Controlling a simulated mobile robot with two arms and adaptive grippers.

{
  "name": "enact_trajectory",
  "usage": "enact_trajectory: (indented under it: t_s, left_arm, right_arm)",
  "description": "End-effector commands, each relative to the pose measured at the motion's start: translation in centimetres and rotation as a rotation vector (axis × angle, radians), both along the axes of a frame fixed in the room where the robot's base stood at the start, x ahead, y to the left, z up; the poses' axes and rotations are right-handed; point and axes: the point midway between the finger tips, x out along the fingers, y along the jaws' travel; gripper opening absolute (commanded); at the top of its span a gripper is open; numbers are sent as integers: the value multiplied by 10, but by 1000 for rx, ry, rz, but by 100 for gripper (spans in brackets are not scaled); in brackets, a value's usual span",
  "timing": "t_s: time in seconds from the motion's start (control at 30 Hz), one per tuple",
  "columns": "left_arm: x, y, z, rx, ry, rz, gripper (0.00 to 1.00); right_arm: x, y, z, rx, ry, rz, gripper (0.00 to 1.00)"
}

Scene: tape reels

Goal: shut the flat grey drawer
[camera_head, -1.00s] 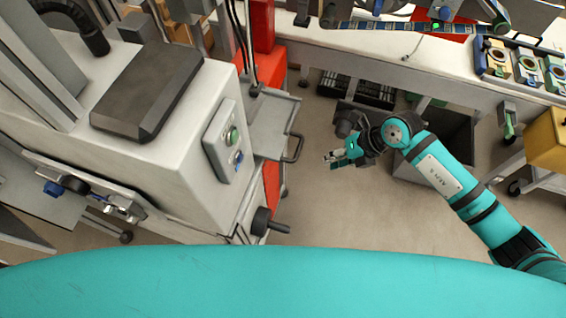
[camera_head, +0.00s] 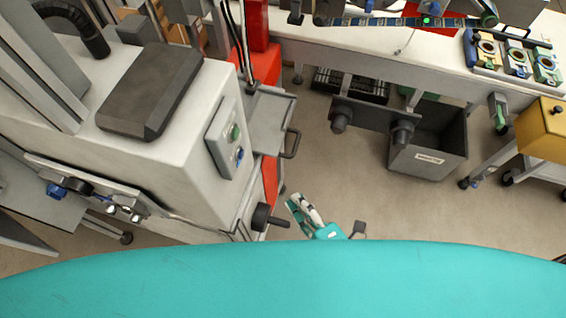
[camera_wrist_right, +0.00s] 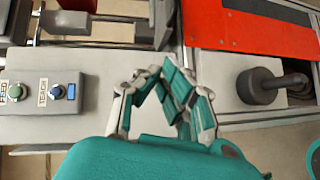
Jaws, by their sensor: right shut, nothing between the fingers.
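The flat grey drawer (camera_head: 268,122) sticks out from the right side of the white machine in the head view. It is pulled open, with a dark bar handle (camera_head: 293,143) on its outer end. My right gripper (camera_head: 294,203) is below and apart from the drawer, near the edge of my teal body, which hides most of the arm. In the wrist view its fingers (camera_wrist_right: 170,72) are closed together and empty, in front of the machine's side. My left gripper is not in view.
A black crank (camera_head: 265,217) juts from the machine just left of my right gripper; it also shows in the wrist view (camera_wrist_right: 262,85). A control box (camera_head: 226,138) with buttons is left of the drawer. A dark grey bin (camera_head: 428,160) stands right. Floor between is clear.

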Motion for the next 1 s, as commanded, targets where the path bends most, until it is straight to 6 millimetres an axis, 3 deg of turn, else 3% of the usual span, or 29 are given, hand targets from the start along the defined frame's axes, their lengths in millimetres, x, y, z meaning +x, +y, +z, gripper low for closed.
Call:
enact_trajectory:
  t_s: [0.1, 0.37, 0.5, 0.7, 1.0]
  left_arm:
    - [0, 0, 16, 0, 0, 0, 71]
    - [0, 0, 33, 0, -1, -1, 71]
    - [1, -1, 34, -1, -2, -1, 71]
    - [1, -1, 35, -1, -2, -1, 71]
    - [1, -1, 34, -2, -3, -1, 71]
  right_arm:
    - [23, 13, 2, 2, -3, -2, 0]
    - [69, 41, -9, 0, -3, 2, 0]
    - [89, 35, -18, -5, -4, 4, 0]
    - [103, 31, -22, -2, -1, 5, 0]
    - [105, 31, -23, -1, 0, 4, 0]
